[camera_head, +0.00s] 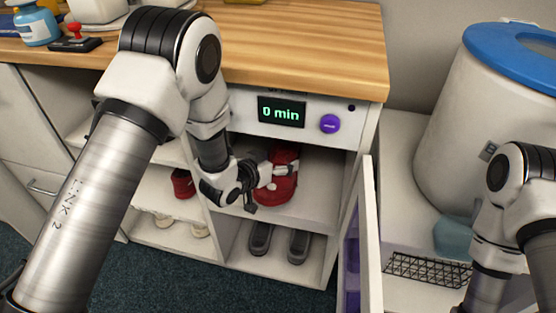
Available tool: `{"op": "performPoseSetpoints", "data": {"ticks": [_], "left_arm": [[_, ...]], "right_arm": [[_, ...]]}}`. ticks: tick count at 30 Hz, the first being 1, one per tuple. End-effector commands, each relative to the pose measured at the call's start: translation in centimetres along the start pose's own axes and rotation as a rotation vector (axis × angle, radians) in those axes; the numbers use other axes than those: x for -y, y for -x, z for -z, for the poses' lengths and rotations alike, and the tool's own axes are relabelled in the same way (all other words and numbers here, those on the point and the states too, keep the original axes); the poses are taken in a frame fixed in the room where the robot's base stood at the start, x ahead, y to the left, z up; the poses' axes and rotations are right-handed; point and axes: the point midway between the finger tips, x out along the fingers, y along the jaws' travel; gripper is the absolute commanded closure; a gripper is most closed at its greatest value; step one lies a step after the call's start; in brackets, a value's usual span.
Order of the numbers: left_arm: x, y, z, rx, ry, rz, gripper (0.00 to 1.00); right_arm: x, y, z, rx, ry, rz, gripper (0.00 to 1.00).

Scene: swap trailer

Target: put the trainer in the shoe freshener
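A red trainer (287,183) sits in the compartment under the "0 min" display, which looks like the shoe freshener (240,112). Its door (368,235) stands open to the right. My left gripper (268,180) reaches into this compartment and is right at the trainer's left side, overlapping it in view. Whether its fingers are closed on the trainer or apart is too small to tell. Another red shoe (183,184) is on a shelf further left. My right arm shows at the lower right, with its gripper out of view.
Dark shoes (261,238) and pale shoes (200,229) stand on the lower shelves. The wooden counter (300,45) overhangs the compartment. A white bin with a blue lid (510,45) and a black wire basket (425,268) are at the right. A purple button (329,123) is beside the display.

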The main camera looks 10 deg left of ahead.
Motion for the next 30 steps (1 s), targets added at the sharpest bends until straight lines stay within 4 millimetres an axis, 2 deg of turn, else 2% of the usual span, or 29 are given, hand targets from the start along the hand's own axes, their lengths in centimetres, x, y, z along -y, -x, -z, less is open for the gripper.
{"op": "performPoseSetpoints", "data": {"ticks": [11, 14, 24, 27, 30], "left_arm": [[-0.1, 0.2, 0.5, -0.002, -0.001, 0.0, 0.02], [0.0, 1.6, 0.5, 0.002, 0.002, 0.001, 0.02], [0.0, 10.0, 0.5, 0.002, 0.006, 0.002, 0.02], [0.0, 11.5, 0.4, 0.0, 0.003, 0.001, 0.02], [-0.1, 12.1, 0.4, -0.001, 0.0, 0.0, 0.02]], "right_arm": [[0.0, 0.3, 0.0, 0.0, 0.0, 0.0, 0.6], [0.0, 0.8, 0.0, 0.0, 0.0, 0.0, 0.6], [0.0, 2.9, 0.0, 0.0, 0.0, 0.0, 0.6], [0.0, 3.2, 0.0, 0.0, 0.0, 0.0, 0.6], [0.0, 3.2, 0.0, 0.0, 0.0, 0.0, 0.6]]}}
